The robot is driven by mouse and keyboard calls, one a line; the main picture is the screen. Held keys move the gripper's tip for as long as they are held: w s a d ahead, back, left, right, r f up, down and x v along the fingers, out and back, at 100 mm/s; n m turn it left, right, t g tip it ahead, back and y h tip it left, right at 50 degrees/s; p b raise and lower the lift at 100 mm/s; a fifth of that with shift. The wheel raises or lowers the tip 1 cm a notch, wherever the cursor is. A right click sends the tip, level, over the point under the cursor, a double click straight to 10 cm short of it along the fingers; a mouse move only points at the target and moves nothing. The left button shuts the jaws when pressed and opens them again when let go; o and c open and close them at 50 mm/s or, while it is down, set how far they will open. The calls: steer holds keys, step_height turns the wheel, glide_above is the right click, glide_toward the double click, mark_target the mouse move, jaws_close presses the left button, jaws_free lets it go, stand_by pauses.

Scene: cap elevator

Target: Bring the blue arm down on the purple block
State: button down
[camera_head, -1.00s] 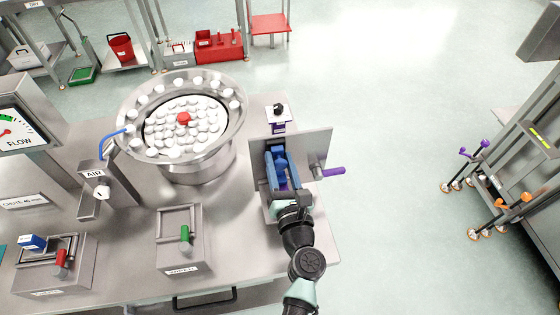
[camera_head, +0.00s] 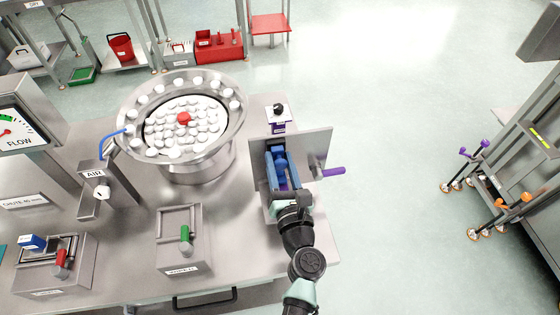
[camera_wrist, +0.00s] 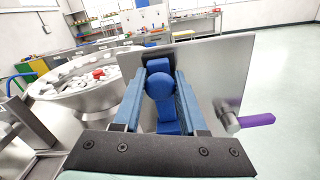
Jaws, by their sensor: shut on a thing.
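The blue arm (camera_head: 280,161) has a rounded end and stands against an upright grey metal plate on the bench. In the wrist view the blue arm (camera_wrist: 160,88) lies between the two long blue-grey fingers of my gripper (camera_wrist: 160,74). In the head view my gripper (camera_head: 281,155) reaches in from the front and is shut on the blue arm. A small purple patch (camera_head: 283,186), which may be the purple block, shows between the fingers in the head view. It is mostly hidden by my gripper, and I cannot tell whether the blue arm touches it.
The grey plate (camera_head: 318,150) rises close behind and right of my gripper, with a purple handle (camera_head: 333,171) on its right. A steel bowl of white caps (camera_head: 185,122) stands to the left. A green-handled fixture (camera_head: 182,240) sits front left. Open floor lies right.

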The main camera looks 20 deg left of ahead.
steer(key=shift+f+b, duration=0.6)
steer(key=shift+f, duration=0.05)
steer(key=shift+r, duration=0.1)
steer(key=shift+c, duration=2.3)
jaws_free()
steer(key=b+v, duration=0.2)
steer(key=v, duration=1.1)
